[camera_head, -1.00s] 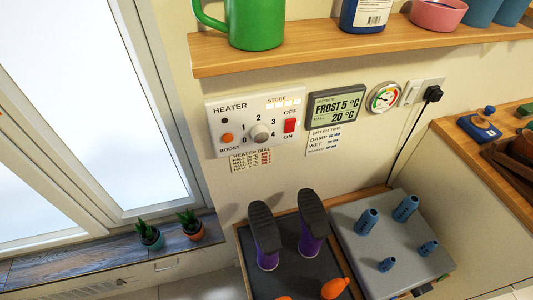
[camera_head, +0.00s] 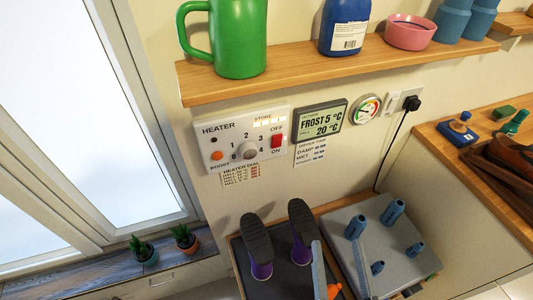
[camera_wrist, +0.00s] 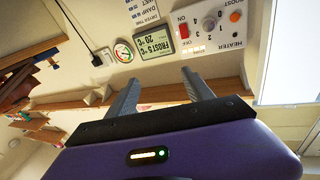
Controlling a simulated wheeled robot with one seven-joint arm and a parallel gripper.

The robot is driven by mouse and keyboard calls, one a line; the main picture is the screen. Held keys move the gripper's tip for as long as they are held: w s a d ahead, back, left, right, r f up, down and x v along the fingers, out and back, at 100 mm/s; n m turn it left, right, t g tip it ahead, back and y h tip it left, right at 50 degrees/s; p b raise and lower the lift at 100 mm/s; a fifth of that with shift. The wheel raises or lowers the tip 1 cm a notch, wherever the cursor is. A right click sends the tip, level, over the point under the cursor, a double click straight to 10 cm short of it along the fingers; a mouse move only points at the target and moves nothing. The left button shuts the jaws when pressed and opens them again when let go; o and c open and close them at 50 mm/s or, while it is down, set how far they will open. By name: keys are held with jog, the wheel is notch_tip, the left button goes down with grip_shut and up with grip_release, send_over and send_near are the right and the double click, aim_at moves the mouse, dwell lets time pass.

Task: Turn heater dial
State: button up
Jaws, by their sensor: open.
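The heater panel (camera_head: 200,152) is a white box on the wall, with a round grey dial (camera_head: 248,149) among the numbers 0 to 4. I cannot tell which number the dial points at. A red on/off switch (camera_head: 277,141) and an orange boost button (camera_head: 217,155) flank it. In the wrist view, which is upside down, the dial (camera_wrist: 209,23) is at the upper right. My gripper (camera_wrist: 159,85) is open and empty, its grey fingers apart and short of the wall. In the head view my gripper (camera_head: 335,240) shows at the bottom, below and right of the panel.
A display (camera_head: 320,121) reads frost 5 °C and 20 °C, beside a gauge (camera_head: 366,109). A small chart (camera_head: 240,175) hangs under the panel. A wooden shelf (camera_head: 330,72) with a green can juts out above. Purple boots (camera_head: 259,250) and a grey box (camera_head: 340,225) with blue pegs stand below.

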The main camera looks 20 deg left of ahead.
jog(key=w+a+r+n+g+y+p, duration=0.1)
jog(key=w+a+r+n+y, duration=0.1)
jog(key=w+a, duration=0.4)
jog(key=w+a+r+n+g+y, duration=0.1)
jog(key=w+a+r+n+y, duration=0.15)
jog(key=w+a, duration=0.45)
jog(key=g, duration=0.1)
send_near(250, 154)
jog(key=w, duration=0.1)
jog(key=p+x, duration=0.2)
jog(key=x, duration=0.4)
jog(key=shift+s+a+r, duration=0.1)
jog(key=shift+s+a, duration=0.05)
jog(key=shift+a, duration=0.05)
jog(key=shift+x, duration=0.9)
grip_shut()
